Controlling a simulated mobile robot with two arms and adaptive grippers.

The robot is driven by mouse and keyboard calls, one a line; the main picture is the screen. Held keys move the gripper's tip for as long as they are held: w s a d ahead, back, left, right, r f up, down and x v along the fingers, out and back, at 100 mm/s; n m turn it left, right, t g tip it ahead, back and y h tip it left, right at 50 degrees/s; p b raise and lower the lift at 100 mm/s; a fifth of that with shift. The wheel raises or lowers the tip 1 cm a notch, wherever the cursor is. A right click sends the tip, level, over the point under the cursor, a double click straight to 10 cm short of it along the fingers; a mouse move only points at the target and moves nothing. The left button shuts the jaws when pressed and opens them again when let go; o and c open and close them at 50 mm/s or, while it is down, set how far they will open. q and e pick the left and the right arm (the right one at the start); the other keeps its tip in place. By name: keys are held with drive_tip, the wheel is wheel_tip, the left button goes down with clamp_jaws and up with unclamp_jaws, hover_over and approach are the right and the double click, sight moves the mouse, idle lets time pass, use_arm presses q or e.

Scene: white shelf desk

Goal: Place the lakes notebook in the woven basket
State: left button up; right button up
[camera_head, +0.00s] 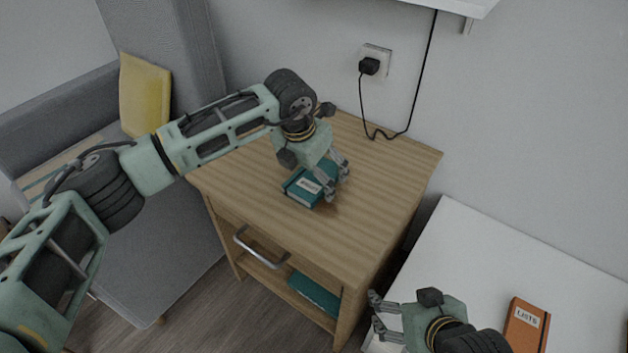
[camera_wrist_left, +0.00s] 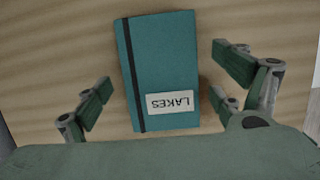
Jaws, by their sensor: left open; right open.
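The lakes notebook (camera_head: 302,186) is teal with a dark elastic band and a white label. It lies flat on the wooden side table. In the left wrist view the notebook (camera_wrist_left: 168,70) shows its label reading LAKES, upside down. My left gripper (camera_head: 338,184) is open above it; in the left wrist view its fingers (camera_wrist_left: 158,97) stand on either side of the notebook with gaps. My right gripper (camera_head: 378,316) is open and empty over the white desk at the lower right. I see no woven basket in these views.
The wooden side table (camera_head: 390,165) has a handle and a lower shelf with another teal item (camera_head: 315,292). An orange notebook (camera_head: 526,325) lies on the white desk (camera_head: 480,250). A black cable (camera_head: 424,75) hangs behind the table. A grey sofa with a yellow cushion (camera_head: 145,95) stands left.

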use_arm(q)
drive_tip(key=shift+c, duration=0.2)
drive_tip(key=shift+r, duration=0.1)
drive_tip(key=c, duration=1.3)
